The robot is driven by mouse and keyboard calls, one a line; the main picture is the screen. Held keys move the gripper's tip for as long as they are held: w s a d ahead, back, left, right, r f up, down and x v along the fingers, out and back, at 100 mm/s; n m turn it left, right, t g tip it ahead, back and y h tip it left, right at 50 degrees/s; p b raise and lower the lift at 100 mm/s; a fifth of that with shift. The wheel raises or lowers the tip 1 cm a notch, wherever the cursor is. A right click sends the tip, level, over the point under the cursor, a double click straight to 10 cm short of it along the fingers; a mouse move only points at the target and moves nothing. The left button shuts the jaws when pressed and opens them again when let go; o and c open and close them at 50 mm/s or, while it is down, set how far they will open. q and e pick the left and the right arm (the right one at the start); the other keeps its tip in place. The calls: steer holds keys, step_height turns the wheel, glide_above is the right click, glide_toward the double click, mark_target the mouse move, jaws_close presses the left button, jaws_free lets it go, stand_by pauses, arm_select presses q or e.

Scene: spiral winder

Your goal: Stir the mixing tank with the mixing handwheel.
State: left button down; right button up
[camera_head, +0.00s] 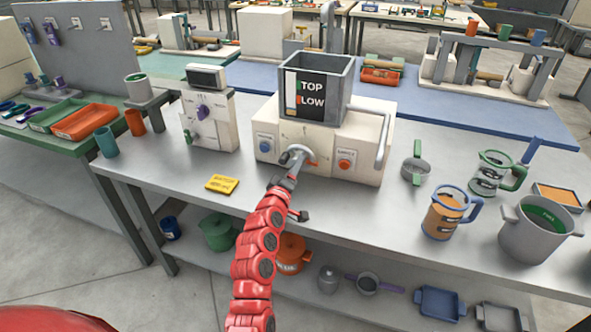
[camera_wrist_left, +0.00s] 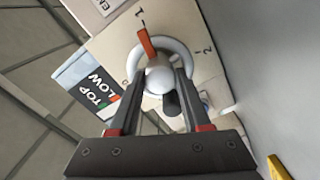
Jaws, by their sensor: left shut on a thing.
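The mixing tank (camera_head: 338,75) is a grey square open-topped bin with a TOP/LOW level label, on a cream machine body (camera_head: 350,150). The mixing handwheel (camera_head: 299,152) is a pale ring on the machine's front. It also shows in the left wrist view (camera_wrist_left: 184,47), with a round white hub, an orange pointer (camera_wrist_left: 147,42) towards the mark 1 and a dark knob (camera_wrist_left: 172,104). My left gripper (camera_head: 288,175) is shut on the handwheel, its fingers on either side of the hub. The fingers hide part of the ring. My right gripper is out of view.
A blue button (camera_head: 265,146) and an orange button (camera_head: 344,164) flank the handwheel. A grey lever (camera_head: 383,135) is on the machine's right side. A yellow sign (camera_head: 222,184) lies front left. Jugs and a grey pot (camera_head: 535,240) stand right. The tabletop right of the machine is partly clear.

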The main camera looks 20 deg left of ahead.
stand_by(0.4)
arm_select(q)
steer(key=shift+c, duration=1.8)
jaws_free()
steer(key=shift+s+f, duration=0.15)
steer(key=shift+s, duration=0.4)
steer(key=s+b, duration=0.2)
steer(key=s, duration=1.4)
steer(key=shift+s+a, duration=0.15)
steer(key=shift+a, duration=0.15)
